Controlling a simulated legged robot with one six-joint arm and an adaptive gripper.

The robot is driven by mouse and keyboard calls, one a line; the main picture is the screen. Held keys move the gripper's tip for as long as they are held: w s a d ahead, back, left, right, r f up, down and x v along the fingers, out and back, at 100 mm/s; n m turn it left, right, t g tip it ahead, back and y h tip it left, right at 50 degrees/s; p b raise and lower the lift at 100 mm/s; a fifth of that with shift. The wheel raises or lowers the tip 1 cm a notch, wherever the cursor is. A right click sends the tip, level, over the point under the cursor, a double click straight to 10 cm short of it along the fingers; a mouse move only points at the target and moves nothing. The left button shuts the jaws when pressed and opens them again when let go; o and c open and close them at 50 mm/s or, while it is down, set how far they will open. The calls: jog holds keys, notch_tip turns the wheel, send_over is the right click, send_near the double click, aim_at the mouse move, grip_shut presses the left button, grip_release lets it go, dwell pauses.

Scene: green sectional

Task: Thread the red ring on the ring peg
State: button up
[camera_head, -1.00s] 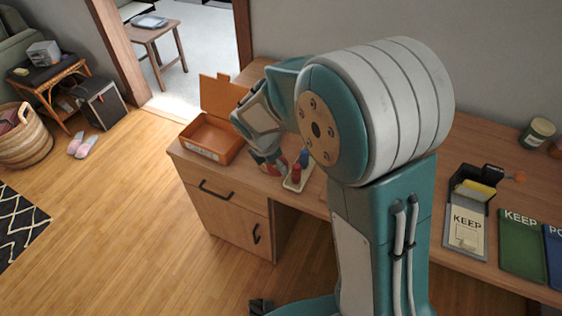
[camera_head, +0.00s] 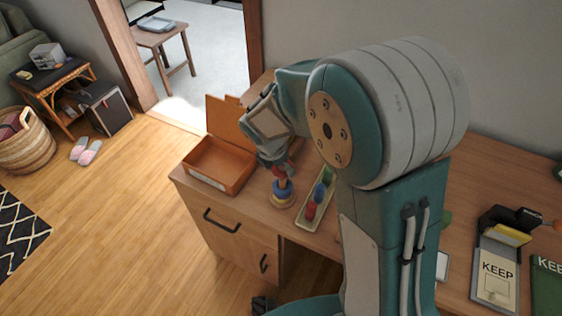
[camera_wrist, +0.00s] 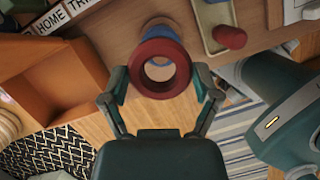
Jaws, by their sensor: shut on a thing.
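The red ring (camera_wrist: 160,50) is between the two fingertips of my gripper (camera_wrist: 162,82), which is shut on it. Its hole faces the wrist camera, and no peg shows through it. In the head view the red ring (camera_head: 280,172) is small and partly hidden under my gripper (camera_head: 276,163). The ring peg (camera_head: 282,194) stands on the desk just below, with a blue ring and a yellow one around it. In the wrist view the blue ring (camera_wrist: 158,26) shows just beyond the red ring. The exact height gap is unclear.
A long tray (camera_head: 309,222) with red, blue and green pieces lies right of the peg. An open orange box (camera_head: 218,170) stands to the left, near the desk's edge. A KEEP card holder (camera_head: 497,280) is far right.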

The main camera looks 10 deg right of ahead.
jog(key=shift+f, duration=3.3)
jog(key=o, duration=0.7)
jog(key=shift+c, duration=0.2)
jog(key=v, duration=1.2)
jog(key=shift+w, duration=0.1)
jog(key=shift+f, duration=0.1)
